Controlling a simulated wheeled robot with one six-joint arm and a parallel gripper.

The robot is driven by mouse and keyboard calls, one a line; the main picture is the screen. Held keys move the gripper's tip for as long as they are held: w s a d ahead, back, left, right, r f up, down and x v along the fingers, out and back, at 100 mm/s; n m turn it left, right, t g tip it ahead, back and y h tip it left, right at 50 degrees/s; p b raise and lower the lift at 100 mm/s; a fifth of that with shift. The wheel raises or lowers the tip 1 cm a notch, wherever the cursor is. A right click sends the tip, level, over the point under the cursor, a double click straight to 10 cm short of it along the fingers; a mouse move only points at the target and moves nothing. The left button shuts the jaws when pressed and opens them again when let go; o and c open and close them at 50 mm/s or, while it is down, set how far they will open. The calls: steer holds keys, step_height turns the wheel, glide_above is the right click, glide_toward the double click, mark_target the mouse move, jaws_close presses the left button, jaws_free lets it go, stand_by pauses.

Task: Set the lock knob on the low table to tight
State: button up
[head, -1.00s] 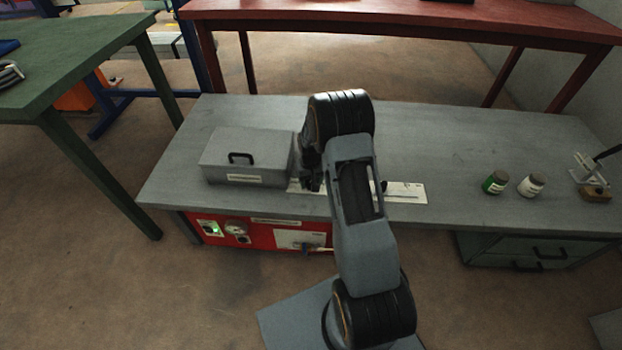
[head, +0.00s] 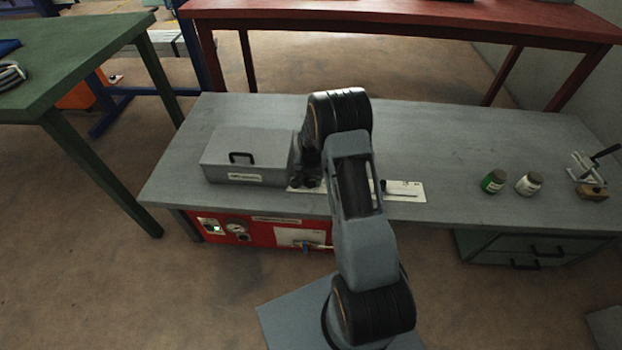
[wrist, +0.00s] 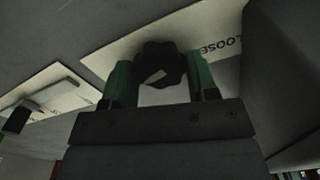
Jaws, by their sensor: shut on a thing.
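The black lock knob (wrist: 160,62) stands on a white plate (wrist: 115,55) lettered "LOOSE" at upper right in the wrist view. My gripper (wrist: 158,80) has its green fingers on either side of the knob and is shut on it. The knob's pointing direction and the "tight" lettering cannot be made out. In the head view, my arm and wrist cover most of the knob and its plate on the low grey table (head: 450,140).
A grey lidded box (head: 248,155) stands just left of my gripper. A second white plate with a dark part (head: 405,190) lies to the right. Two jars (head: 493,182) and a clamp-like device (head: 592,175) stand farther right. The table's back right is clear.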

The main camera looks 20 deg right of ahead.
mark_target(311, 181)
steer(key=shift+s+f, duration=0.1)
stand_by(0.4)
steer(key=o, duration=0.9)
steer(key=shift+r, duration=0.2)
step_height(311, 181, up, 14)
steer(key=p, duration=0.3)
steer(key=shift+f+p, duration=0.2)
steer(key=shift+p, duration=0.1)
